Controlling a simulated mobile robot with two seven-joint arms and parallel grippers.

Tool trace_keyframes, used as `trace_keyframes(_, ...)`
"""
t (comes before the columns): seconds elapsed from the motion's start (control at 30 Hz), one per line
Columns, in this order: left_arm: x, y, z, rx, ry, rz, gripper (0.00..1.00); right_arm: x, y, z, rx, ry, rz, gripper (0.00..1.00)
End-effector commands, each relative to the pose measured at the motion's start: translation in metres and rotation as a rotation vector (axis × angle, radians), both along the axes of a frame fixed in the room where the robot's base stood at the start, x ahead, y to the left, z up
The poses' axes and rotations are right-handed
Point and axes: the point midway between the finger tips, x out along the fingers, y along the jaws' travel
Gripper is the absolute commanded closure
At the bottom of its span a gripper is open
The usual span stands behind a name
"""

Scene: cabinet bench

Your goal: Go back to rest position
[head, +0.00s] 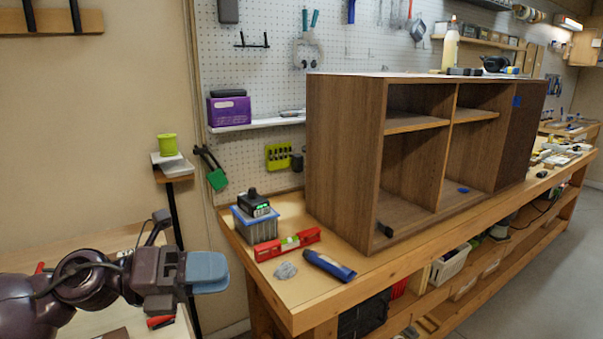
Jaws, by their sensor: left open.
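My left gripper (207,272) is at the lower left of the head view, with its blue-grey fingers pointing right. It is open, and I see nothing held in it. It is in front of and left of the workbench (300,302), apart from the things on it. My right gripper is not in view.
A wooden cabinet (345,160) with open compartments stands on the bench. The floor at right is clear.

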Motion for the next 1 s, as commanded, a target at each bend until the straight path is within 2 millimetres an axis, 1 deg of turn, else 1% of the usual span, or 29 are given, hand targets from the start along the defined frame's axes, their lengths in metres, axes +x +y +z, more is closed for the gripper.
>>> trace_keyframes(0.03,0.007,0.001,0.001,-0.114,0.078,0.06,0.55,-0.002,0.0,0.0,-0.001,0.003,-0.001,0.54)
trace_keyframes(0.13,0.025,0.012,-0.002,-0.339,0.249,0.204,0.55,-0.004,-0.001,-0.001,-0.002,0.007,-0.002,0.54)
trace_keyframes(0.17,0.031,0.018,-0.007,-0.405,0.309,0.251,0.55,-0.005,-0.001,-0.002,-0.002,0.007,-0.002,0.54)
trace_keyframes(0.23,0.043,0.033,-0.023,-0.547,0.449,0.366,0.55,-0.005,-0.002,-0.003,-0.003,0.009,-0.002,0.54)
trace_keyframes(0.27,0.047,0.039,-0.032,-0.6,0.509,0.414,0.55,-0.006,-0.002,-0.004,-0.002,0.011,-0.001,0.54)
trace_keyframes(0.37,0.054,0.063,-0.069,-0.76,0.706,0.57,0.55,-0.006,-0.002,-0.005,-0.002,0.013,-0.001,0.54)
trace_keyframes(0.4,0.054,0.072,-0.086,-0.816,0.783,0.631,0.55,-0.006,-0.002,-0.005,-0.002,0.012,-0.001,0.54)
trace_keyframes(0.47,0.051,0.084,-0.114,-0.893,0.897,0.716,0.55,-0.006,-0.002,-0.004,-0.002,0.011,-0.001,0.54)
trace_keyframes(0.5,0.048,0.092,-0.133,-0.941,0.972,0.773,0.55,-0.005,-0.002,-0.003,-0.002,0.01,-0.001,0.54)
trace_keyframes(0.57,0.039,0.102,-0.161,-1.004,1.077,0.851,0.55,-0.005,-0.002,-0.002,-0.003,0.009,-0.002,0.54)
trace_keyframes(0.6,0.032,0.109,-0.18,-1.045,1.145,0.9,0.55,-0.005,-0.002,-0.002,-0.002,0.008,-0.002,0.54)
trace_keyframes(0.67,0.018,0.116,-0.207,-1.1,1.241,0.968,0.55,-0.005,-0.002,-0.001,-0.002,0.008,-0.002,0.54)
trace_keyframes(0.7,0.008,0.121,-0.224,-1.136,1.3,1.01,0.55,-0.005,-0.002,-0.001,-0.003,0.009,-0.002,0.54)
trace_keyframes(0.77,-0.008,0.126,-0.248,-1.185,1.382,1.065,0.55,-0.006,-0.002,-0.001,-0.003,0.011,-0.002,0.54)
trace_keyframes(0.8,-0.02,0.129,-0.263,-1.22,1.433,1.1,0.55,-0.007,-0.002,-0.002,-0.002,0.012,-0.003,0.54)
trace_keyframes(0.87,-0.039,0.133,-0.284,-1.269,1.5,1.145,0.55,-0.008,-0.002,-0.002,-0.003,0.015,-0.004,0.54)
trace_keyframes(0.9,-0.053,0.135,-0.296,-1.302,1.539,1.174,0.55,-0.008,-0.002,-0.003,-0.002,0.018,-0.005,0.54)
trace_keyframes(0.97,-0.074,0.139,-0.314,-1.35,1.589,1.215,0.55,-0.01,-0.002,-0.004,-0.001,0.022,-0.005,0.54)
trace_keyframes(1.0,-0.089,0.14,-0.325,-1.379,1.616,1.244,0.55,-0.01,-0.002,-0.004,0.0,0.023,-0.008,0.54)
